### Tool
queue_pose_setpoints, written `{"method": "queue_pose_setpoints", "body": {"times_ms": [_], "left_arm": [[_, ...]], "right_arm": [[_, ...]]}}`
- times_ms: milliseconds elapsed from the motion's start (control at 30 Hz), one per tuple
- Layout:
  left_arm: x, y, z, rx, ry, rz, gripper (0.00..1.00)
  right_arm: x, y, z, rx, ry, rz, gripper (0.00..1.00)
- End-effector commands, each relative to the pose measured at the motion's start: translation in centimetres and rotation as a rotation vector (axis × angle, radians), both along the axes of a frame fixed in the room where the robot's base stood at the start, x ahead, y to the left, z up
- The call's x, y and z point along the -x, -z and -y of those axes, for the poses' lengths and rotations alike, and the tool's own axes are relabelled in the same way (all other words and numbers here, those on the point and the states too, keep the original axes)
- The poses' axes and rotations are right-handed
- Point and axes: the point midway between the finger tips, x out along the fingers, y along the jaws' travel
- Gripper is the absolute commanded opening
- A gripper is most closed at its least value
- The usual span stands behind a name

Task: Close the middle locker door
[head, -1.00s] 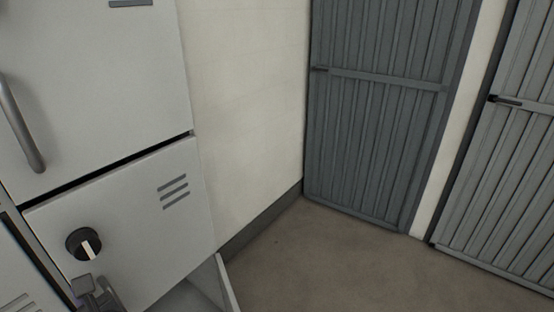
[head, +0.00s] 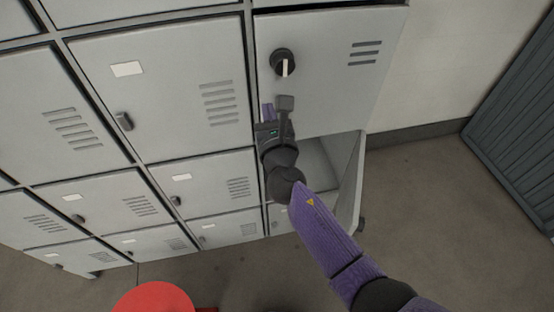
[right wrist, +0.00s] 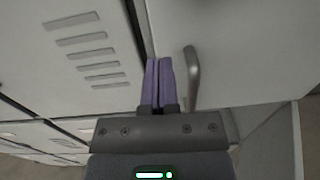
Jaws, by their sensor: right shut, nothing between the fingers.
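A pale grey locker door (head: 335,85) with a dark round knob (head: 283,62) and vents fills the right end of the bank in the head view. It looks nearly flush with its frame; I cannot tell whether it is fully closed. Below it, a door (head: 351,185) stands swung open to the right of an open compartment (head: 318,165). My right gripper (head: 267,110) is at the lower left of the knobbed door. In the right wrist view its purple fingers (right wrist: 160,82) are together and empty, over the seam between two doors, left of a grey handle (right wrist: 192,76). My left gripper is not visible.
Several vented locker doors (head: 160,85) to the left look closed. A red round object (head: 155,300) stands at the bottom edge. Bare floor (head: 440,215) lies to the right, towards a grey slatted door (head: 520,110).

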Motion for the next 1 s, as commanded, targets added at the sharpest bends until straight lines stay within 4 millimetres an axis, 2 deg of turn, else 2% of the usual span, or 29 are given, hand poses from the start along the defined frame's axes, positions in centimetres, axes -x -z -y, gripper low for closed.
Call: {"method": "queue_pose_setpoints", "body": {"times_ms": [300, 500, 600, 767, 833, 867, 967, 1000], "left_arm": [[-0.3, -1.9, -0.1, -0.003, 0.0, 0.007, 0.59], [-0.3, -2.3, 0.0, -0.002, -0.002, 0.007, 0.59], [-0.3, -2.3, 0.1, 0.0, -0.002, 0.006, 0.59], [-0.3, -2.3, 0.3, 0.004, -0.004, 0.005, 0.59], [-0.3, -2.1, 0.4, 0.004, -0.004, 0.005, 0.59], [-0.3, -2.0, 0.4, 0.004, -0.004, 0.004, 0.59], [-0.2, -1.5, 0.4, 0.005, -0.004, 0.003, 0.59], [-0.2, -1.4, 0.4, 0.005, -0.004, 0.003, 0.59]], "right_arm": [[5.4, 0.0, 1.4, 0.002, 0.0, -0.004, 0.0], [8.8, 0.1, 2.3, 0.002, 0.0, -0.004, 0.0], [9.6, 0.2, 2.5, 0.002, 0.0, -0.004, 0.0], [9.8, 0.6, 2.6, -0.01, 0.002, -0.018, 0.0], [9.9, 3.1, 3.2, -0.083, 0.016, -0.107, 0.0], [10.1, 5.0, 3.8, -0.144, 0.031, -0.177, 0.0], [12.3, 14.0, 6.6, -0.464, 0.167, -0.496, 0.0], [14.0, 17.9, 8.1, -0.622, 0.264, -0.629, 0.0]]}}
